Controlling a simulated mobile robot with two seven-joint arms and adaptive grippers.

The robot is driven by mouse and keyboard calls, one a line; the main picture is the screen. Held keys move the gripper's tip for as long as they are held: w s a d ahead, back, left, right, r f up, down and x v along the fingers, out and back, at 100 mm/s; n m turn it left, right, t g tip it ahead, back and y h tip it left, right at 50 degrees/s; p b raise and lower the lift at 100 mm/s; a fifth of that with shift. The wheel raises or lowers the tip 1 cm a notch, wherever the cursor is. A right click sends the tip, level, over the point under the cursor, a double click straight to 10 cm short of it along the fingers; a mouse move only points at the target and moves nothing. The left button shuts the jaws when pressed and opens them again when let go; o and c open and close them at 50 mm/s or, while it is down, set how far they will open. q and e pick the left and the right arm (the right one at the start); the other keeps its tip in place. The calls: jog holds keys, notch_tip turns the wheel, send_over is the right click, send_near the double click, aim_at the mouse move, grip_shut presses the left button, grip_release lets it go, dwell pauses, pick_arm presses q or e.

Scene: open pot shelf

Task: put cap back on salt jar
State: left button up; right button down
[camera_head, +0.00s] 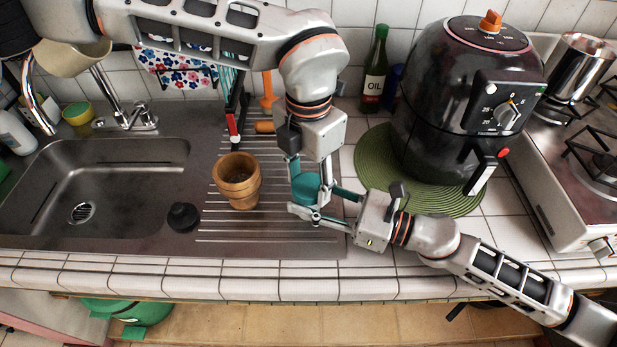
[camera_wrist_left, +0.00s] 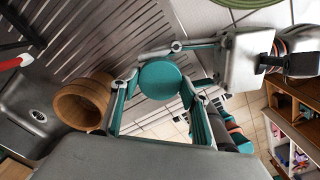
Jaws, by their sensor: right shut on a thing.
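A teal round-topped thing (camera_head: 306,188) is between my two grippers at the right side of the drainboard. It looks like the salt jar or its cap; I cannot tell whether a jar body is under the teal disc. The disc also shows in the left wrist view (camera_wrist_left: 160,83). My right gripper (camera_head: 314,200) reaches in from the right and is shut on it. My left gripper (camera_head: 311,180) points down over it. Its fingers are spread on either side of the disc, and contact is not clear.
A wooden pot (camera_head: 238,182) stands open on the drainboard (camera_head: 215,228), left of the grippers. A black plug-like thing (camera_head: 183,217) sits beside the sink (camera_head: 120,185). An air fryer (camera_head: 465,100) on a green mat (camera_head: 375,165) and an oil bottle (camera_head: 376,70) stand behind right.

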pick_arm(q)
jog(key=c, duration=0.5)
jog(key=shift+o, duration=0.2)
jog(key=o, duration=1.3)
jog(key=shift+r, duration=0.1)
notch_tip(320, 180, up, 12)
pick_arm(e)
jog(key=c, duration=1.2)
grip_release()
jog(key=shift+c, duration=0.2)
